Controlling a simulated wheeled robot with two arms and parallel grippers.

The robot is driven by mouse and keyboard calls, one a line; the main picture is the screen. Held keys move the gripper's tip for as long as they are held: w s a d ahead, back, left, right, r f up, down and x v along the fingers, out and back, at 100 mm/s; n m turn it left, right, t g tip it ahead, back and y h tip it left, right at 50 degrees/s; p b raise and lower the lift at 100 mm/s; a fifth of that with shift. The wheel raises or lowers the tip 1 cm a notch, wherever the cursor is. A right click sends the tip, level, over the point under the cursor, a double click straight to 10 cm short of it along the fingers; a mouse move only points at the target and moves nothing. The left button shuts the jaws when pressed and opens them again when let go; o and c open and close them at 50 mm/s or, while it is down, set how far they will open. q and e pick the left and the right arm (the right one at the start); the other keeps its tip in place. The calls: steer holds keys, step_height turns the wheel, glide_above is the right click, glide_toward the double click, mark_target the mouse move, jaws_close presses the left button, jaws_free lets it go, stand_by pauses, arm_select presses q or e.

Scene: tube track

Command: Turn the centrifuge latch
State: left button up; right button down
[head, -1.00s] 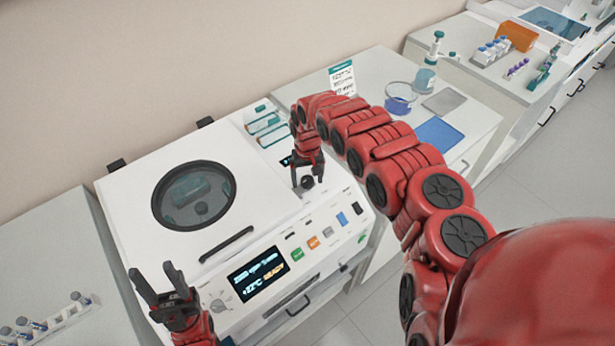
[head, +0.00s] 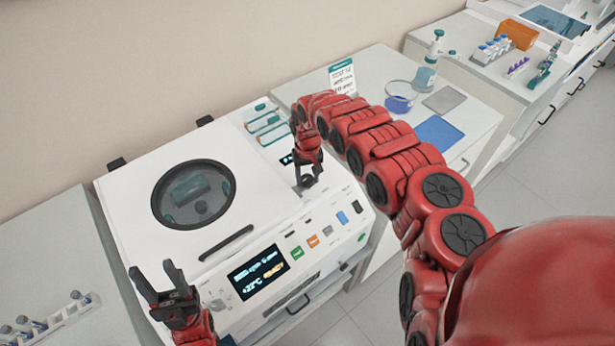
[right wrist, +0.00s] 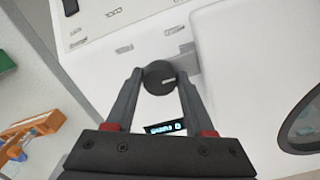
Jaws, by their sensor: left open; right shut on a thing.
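The white centrifuge (head: 130,215) has a closed lid with a round dark-rimmed window (head: 194,195). Its latch is a round black knob (right wrist: 158,77) with a light line on it, on the machine's top beside the lid. My right gripper (head: 307,181) reaches down over the latch; in the right wrist view its two fingers (right wrist: 158,84) are shut on the knob's sides. In the head view the fingers mostly hide the knob. My left gripper (head: 158,280) is open and empty, in front of the centrifuge's left front corner.
The front panel has a lit display (head: 258,273) and coloured buttons. A dark handle bar (head: 226,243) lies on the lid's front. A tube rack (head: 70,310) stands at lower left. A blue mat (head: 438,133) and a glass dish (head: 400,98) lie on the right bench.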

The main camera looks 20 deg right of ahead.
steer(key=shift+n, duration=0.3)
steer(key=n+b, duration=0.1)
steer(key=n, duration=0.2)
steer(key=shift+b, duration=0.3)
steer(key=n+b, duration=0.1)
steer(key=n, duration=0.4)
steer(key=shift+d, duration=0.15)
steer(key=n+b, duration=0.1)
steer(key=n, duration=0.3)
steer(key=shift+w+n+b, duration=0.15)
steer(key=shift+n+b, duration=0.2)
steer(key=shift+n, duration=0.05)
steer(key=n+b, duration=0.1)
steer(key=n, duration=0.3)
steer(key=shift+b, duration=0.3)
steer(key=shift+n, duration=0.3)
steer(key=shift+c, duration=1.3)
jaws_free()
